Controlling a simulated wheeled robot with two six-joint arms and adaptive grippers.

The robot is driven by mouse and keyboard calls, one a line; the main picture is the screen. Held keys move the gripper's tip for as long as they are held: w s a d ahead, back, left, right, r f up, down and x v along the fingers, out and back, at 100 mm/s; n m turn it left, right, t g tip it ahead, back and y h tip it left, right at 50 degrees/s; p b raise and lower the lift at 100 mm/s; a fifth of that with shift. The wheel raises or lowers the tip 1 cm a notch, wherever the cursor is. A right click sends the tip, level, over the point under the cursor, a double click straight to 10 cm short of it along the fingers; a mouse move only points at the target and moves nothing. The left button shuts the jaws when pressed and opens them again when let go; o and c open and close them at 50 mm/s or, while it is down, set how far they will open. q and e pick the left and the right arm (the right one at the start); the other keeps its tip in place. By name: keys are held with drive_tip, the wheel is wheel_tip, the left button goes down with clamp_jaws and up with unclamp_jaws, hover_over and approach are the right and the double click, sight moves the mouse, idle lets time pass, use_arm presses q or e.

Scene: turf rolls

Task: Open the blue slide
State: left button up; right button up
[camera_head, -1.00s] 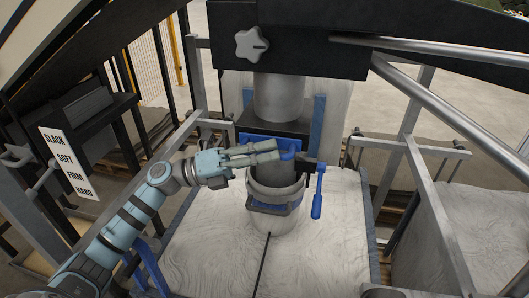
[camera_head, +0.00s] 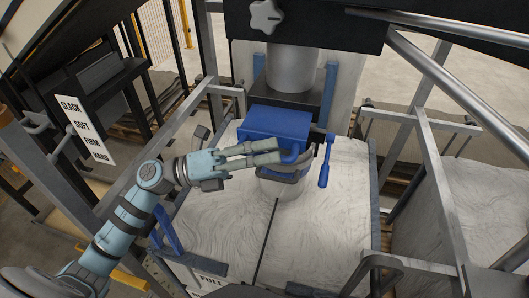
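The blue slide (camera_head: 275,124) stands out toward me from under the dark block below the upper grey pipe (camera_head: 291,70). It covers much of the opening of the lower pipe. A blue handle (camera_head: 294,152) sits at its front edge. My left gripper (camera_head: 282,151) comes in from the left, with its fingertips at this handle and the handle between them. The exact contact is small and partly hidden. A blue lever (camera_head: 325,165) hangs at the right of the slide. My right gripper is not in view.
The lower pipe stands on a pale wood-grained table (camera_head: 320,230) with a dark slot. Metal frame bars (camera_head: 435,125) stand at the right. A white sign (camera_head: 85,130) is at the left. A dark housing with a white knob (camera_head: 266,16) hangs above.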

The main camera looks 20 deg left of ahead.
use_arm(q)
drive_tip(key=v, duration=1.2)
drive_tip(key=shift+d+f, duration=0.1)
drive_tip(key=shift+s, duration=0.1)
